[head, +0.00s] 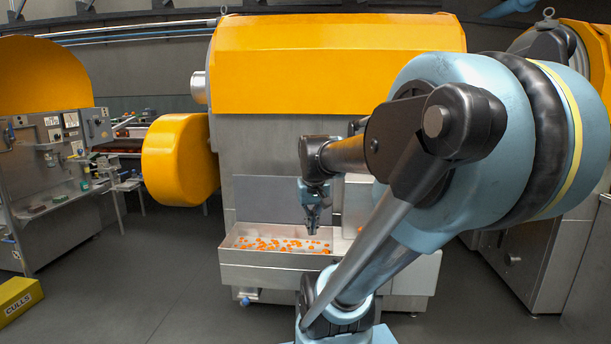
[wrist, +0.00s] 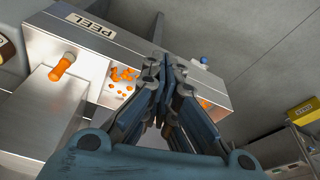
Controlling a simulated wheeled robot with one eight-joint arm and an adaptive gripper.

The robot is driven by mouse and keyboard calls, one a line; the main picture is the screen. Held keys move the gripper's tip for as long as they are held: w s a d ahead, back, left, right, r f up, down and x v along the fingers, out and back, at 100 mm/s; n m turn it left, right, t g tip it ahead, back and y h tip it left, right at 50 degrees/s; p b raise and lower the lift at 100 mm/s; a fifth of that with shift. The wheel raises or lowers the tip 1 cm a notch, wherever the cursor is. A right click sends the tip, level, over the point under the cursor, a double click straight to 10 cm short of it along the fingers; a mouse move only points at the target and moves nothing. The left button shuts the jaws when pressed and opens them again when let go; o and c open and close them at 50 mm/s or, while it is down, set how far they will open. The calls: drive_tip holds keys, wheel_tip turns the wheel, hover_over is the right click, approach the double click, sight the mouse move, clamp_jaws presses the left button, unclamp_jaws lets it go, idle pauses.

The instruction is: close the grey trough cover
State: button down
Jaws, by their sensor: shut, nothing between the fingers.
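The steel trough (head: 275,257) is open at the top, with many orange pieces inside. A flat grey panel (head: 270,200) stands upright behind it; it looks like the grey trough cover, raised, though its hinge is not clear. In the wrist view, the shut fingers (wrist: 165,65) hang over the trough (wrist: 140,52), hiding part of the orange pieces. The grey panel cannot be made out there.
The trough front carries a PEEL label (wrist: 88,26) and a blue fitting (wrist: 204,60). A yellow drum (head: 180,160) juts out left of the machine.

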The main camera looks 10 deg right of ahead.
drive_tip(key=w+d+r+m, duration=0.15)
drive_tip(key=w+r, duration=0.35)
drive_tip(key=w, duration=0.5)
drive_tip(key=w+d+r, duration=0.2)
drive_tip(key=w+r, duration=0.4)
drive_tip(key=w, duration=0.5)
drive_tip(key=w+d+r+m+t+h, duration=0.1)
drive_tip(key=w+d, duration=0.2)
drive_tip(key=w, duration=0.8)
drive_tip(key=w+d+r+m, duration=0.1)
drive_tip(key=w+d, duration=0.1)
drive_tip(key=w, duration=0.9)
drive_tip(key=x, duration=1)
drive_tip(key=shift+s+a+n, duration=0.15)
drive_tip(key=shift+s+a, duration=0.15)
drive_tip(key=shift+s, duration=0.55)
drive_tip(key=shift+s+a+n, duration=0.1)
drive_tip(key=shift+s+a, duration=0.2)
drive_tip(key=shift+s, duration=0.55)
